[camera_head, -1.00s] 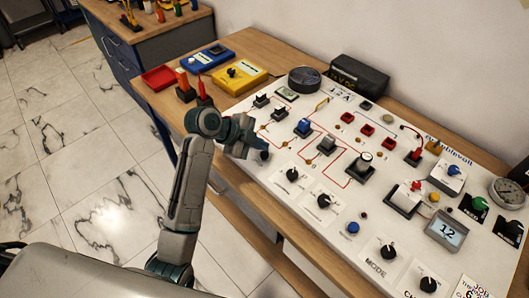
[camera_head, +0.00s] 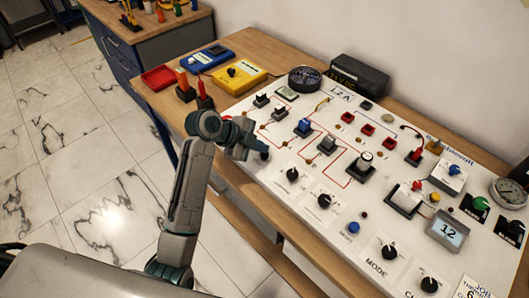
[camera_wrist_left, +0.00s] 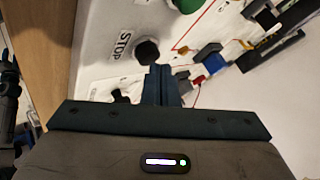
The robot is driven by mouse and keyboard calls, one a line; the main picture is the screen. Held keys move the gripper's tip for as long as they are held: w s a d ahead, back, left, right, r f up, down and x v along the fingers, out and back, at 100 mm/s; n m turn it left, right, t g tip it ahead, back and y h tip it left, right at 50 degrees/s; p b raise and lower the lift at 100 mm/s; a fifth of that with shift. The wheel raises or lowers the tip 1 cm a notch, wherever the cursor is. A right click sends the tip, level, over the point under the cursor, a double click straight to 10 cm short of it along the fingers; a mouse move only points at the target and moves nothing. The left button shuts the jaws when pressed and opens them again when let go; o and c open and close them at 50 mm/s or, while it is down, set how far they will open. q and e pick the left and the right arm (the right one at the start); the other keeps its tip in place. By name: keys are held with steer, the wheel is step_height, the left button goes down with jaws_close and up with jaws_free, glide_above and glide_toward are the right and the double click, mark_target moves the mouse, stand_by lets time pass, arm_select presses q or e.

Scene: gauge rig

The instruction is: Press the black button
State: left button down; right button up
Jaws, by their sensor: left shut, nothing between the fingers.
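A round black button (camera_wrist_left: 147,52) stands on the white panel beside the printed word STOP in the left wrist view. My left gripper (camera_wrist_left: 161,70) is shut and empty, with its fingertips right beside the button's lower right edge. I cannot tell whether they touch it. In the head view the left gripper (camera_head: 262,150) is low over the panel's left end, and it and the arm hide most of that spot. My right gripper is not in view.
The white panel (camera_head: 300,222) carries several knobs, switches and small buttons, including a blue button (camera_head: 353,228). A yellow meter (camera_head: 240,76), a blue meter (camera_head: 206,59) and a red tray (camera_head: 158,78) lie on the wooden table behind. A black box (camera_head: 358,75) stands at the back.

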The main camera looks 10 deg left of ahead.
arm_select(q)
steer(key=shift+f, duration=0.4)
stand_by(0.5)
steer(key=shift+r+p, duration=0.7)
steer(key=shift+r, duration=0.3)
step_height(320, 180, up, 5)
steer(key=p, duration=0.4)
stand_by(0.5)
